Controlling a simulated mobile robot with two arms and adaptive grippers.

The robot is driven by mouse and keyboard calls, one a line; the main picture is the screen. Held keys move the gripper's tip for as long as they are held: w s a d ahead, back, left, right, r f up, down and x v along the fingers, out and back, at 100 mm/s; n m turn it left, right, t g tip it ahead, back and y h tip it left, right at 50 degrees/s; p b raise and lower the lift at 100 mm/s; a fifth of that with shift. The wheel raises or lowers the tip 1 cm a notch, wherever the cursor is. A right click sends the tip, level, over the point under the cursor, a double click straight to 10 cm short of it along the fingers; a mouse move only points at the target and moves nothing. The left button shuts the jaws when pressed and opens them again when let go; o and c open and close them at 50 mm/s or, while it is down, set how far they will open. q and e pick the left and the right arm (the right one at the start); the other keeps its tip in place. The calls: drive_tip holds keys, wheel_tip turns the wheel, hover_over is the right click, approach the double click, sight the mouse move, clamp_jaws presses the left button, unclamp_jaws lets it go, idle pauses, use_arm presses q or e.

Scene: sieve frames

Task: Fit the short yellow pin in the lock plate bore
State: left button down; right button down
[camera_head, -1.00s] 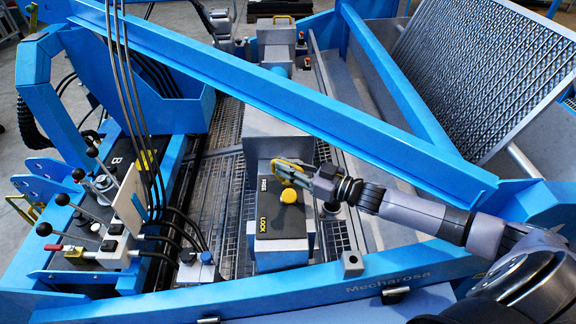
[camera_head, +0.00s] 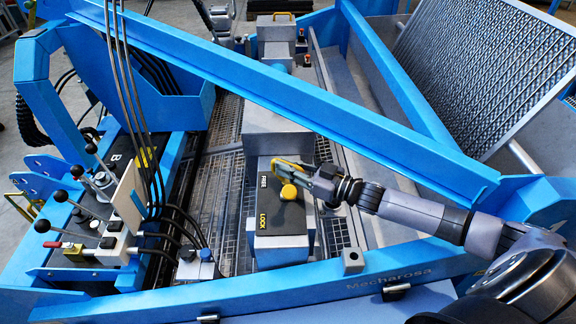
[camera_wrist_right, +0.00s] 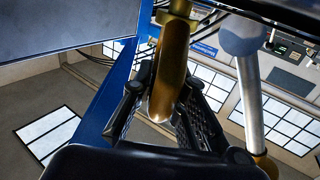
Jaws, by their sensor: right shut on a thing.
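My right gripper (camera_head: 308,172) is shut on a yellow loop-shaped handle (camera_head: 283,164) above the dark lock plate (camera_head: 280,215), which carries the words FREE and LOCK. A round yellow knob (camera_head: 289,192) shows just below the gripper, over the plate. I cannot tell whether the knob and the loop are one pin. In the right wrist view the gold loop (camera_wrist_right: 168,80) stands between the gripper's dark fingers, and a steel rod with a gold end (camera_wrist_right: 250,95) shows to the right. The bore is not visible. My left gripper is not in view.
A long blue beam (camera_head: 300,105) crosses above and behind the plate. A blue front rail (camera_head: 300,290) runs in front. Levers with black knobs (camera_head: 60,196) and hanging black hoses (camera_head: 130,90) stand at the left. A wire screen (camera_head: 490,75) leans at the right.

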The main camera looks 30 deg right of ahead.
drive_tip(key=shift+f+b, duration=0.35)
drive_tip(key=shift+f, duration=0.25)
drive_tip(key=c, duration=1.5)
unclamp_jaws()
drive_tip(key=v, duration=1.2)
